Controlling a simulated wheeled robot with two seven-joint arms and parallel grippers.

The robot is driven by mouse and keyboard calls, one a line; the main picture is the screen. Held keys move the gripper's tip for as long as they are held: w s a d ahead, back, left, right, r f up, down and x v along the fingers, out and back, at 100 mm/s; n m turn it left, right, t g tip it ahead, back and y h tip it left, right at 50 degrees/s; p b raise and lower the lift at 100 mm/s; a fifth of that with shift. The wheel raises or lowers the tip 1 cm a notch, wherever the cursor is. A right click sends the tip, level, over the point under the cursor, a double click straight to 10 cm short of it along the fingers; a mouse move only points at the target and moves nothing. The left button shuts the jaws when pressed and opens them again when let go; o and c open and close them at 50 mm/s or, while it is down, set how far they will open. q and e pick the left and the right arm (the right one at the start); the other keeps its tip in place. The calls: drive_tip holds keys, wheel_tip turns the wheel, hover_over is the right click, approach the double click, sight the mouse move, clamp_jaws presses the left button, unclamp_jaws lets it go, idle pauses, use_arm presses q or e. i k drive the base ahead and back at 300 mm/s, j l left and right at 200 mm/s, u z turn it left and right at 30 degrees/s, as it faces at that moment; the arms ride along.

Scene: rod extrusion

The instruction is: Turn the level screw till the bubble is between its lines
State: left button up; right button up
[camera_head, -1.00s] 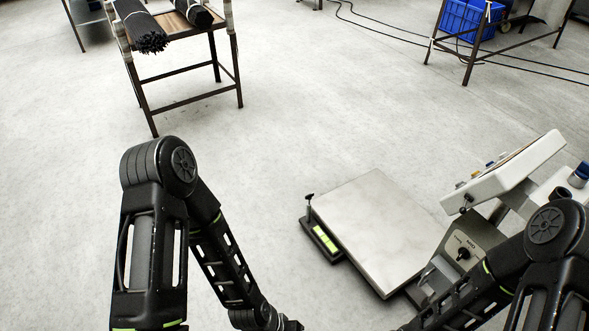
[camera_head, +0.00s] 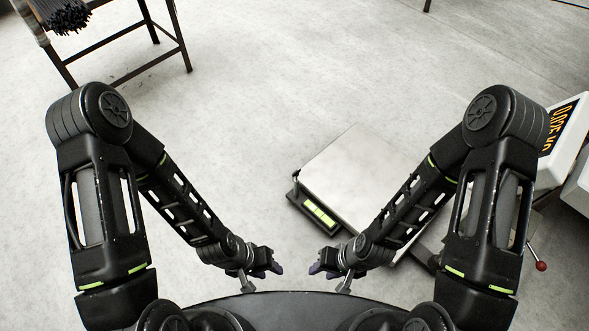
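A floor scale with a pale metal platform (camera_head: 345,165) stands ahead, right of centre. A bright yellow-green level vial (camera_head: 319,212) sits in a dark mount at its near left corner. The bubble and its lines are too small to make out. The level screw is a small dark upright piece (camera_head: 297,172) at the mount's far end. My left gripper (camera_head: 275,266) and my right gripper (camera_head: 317,266) hang low in front of me, nearer than the scale and apart from it. Nothing shows in either one. My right arm hides part of the platform.
The scale's display (camera_head: 562,125) with orange digits is at the right edge. A red-knobbed lever (camera_head: 541,266) sticks out below it. A dark metal-framed table (camera_head: 120,60) with black rods stands at the back left. The grey floor between is clear.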

sight(296, 174)
drive_tip(key=k+j, duration=0.1)
drive_tip(key=k, duration=0.4)
drive_tip(key=k+j, duration=0.15)
drive_tip(key=k, duration=0.35)
